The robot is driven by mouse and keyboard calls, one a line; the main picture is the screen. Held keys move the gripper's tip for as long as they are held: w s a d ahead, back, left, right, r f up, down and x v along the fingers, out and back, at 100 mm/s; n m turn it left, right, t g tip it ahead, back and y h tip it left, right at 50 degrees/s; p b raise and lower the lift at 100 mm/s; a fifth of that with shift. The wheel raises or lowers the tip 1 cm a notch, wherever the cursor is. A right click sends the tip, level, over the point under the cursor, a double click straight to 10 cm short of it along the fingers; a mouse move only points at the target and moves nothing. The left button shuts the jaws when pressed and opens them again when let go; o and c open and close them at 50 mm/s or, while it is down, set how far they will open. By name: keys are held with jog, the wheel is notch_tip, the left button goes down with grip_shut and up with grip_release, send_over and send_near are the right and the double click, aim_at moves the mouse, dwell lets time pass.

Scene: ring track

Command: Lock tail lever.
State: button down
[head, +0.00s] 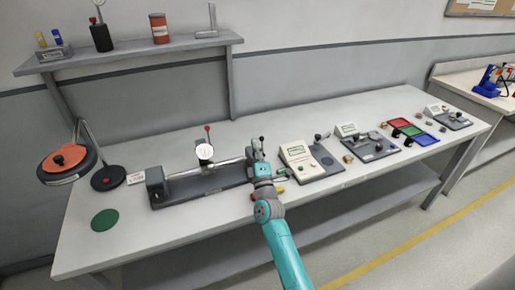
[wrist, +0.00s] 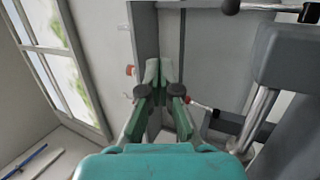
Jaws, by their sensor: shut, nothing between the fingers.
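A bench fixture with a dark base (head: 205,188) has an end block (head: 157,185) at its left. A round white dial (head: 204,152) with a red-tipped stem stands at its middle. A dark lever (head: 262,143) rises at the tail end on the right. My gripper (head: 262,168) is just in front of that end; whether it touches the lever cannot be told. In the wrist view my gripper (wrist: 157,72) is shut and empty. A black-knobbed metal lever (wrist: 231,6) lies at top right, apart from the fingers, above a grey block (wrist: 290,55) and metal rod (wrist: 262,108).
The bench (head: 125,235) has a green disc (head: 105,219) and a dark round stand (head: 108,177) at left. Right of my gripper are a white box (head: 297,155), a dark panel (head: 372,145) and coloured trays (head: 408,130). A shelf (head: 130,54) hangs behind.

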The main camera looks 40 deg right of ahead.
jog(key=s+a+r, duration=0.2)
jog(key=s+r, duration=0.1)
jog(key=s, duration=0.1)
jog(key=shift+s+a+r, duration=0.25)
jog(key=shift+s+r, duration=0.1)
jog(key=shift+s, duration=0.05)
dwell(0.6)
jog(key=s+a+f+m+y, duration=0.2)
jog(key=s+a+f, duration=0.3)
jog(key=s, duration=0.2)
jog(key=s+a+f+m+g+y, duration=0.1)
jog(key=s+a+f+y, duration=0.1)
jog(key=s+a+f, duration=0.5)
jog(key=s+a+f+m+y, duration=0.1)
jog(key=s+a+f+m, duration=0.2)
jog(key=s, duration=0.5)
jog(key=s+a+m+g+y, duration=0.2)
jog(key=s+a+m, duration=0.1)
jog(key=s, duration=1)
jog(key=s+a+r+m+g+y, duration=0.1)
jog(key=s+a, duration=0.4)
jog(key=s, duration=0.8)
jog(key=shift+s+r+m+g+y, duration=0.15)
jog(key=shift+m+g+y, duration=0.7)
jog(key=shift+y, duration=0.35)
